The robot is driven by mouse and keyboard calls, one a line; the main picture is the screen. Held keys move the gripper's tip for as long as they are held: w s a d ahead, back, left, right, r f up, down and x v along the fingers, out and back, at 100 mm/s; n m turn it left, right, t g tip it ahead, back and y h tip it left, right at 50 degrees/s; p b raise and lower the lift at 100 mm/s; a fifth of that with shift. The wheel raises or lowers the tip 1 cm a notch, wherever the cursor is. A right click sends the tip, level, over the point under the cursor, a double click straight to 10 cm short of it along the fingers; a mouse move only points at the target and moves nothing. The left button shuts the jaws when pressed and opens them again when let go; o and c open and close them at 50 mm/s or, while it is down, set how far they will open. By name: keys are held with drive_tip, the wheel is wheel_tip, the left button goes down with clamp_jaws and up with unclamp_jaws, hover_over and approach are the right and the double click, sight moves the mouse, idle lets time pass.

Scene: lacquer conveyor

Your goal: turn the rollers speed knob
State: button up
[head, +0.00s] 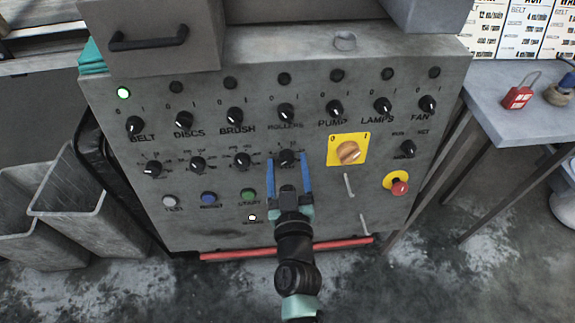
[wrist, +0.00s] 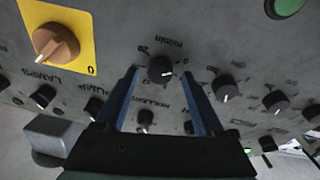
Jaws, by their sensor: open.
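The rollers speed knob (head: 287,158) is a small black round knob in the lower knob row, below the switch labelled ROLLERS (head: 286,112). My gripper (head: 287,163) is open, with its two blue fingers upright on either side of the knob in the head view. In the wrist view, where the panel appears upside down, the black knob (wrist: 160,68) shows between the fingertips of my gripper (wrist: 159,74), with "m/min" and "20" printed by it. I see gaps between knob and fingers; I cannot tell how deep the fingers reach.
An orange rotary switch on a yellow plate (head: 335,160) is right of the gripper. The brush-column knob (head: 242,160) and green start button (head: 249,196) are to its left. A red emergency button (head: 400,187) and metal handle (head: 348,185) stick out at the right.

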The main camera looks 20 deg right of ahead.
drive_tip(key=shift+w, duration=0.2)
clamp_jaws()
idle(0.3)
drive_tip(key=shift+r+p, duration=0.1)
drive_tip(key=shift+p, duration=0.25)
drive_tip(key=m+h+p, duration=0.1)
drive_tip(key=m+p, duration=0.4)
drive_tip(key=shift+r+g, duration=0.2)
drive_tip(key=shift+g, duration=0.2)
drive_tip(key=m+p, duration=0.2)
drive_tip(key=m, duration=0.1)
drive_tip(key=shift+m+g+p, duration=0.3)
drive_tip(key=shift+p, duration=0.05)
drive_tip(key=shift+f+m+h+p, duration=0.15)
drive_tip(key=shift+m+h+p, duration=0.15)
drive_tip(key=shift+m+p, duration=0.7)
drive_tip(key=shift+m, duration=0.4)
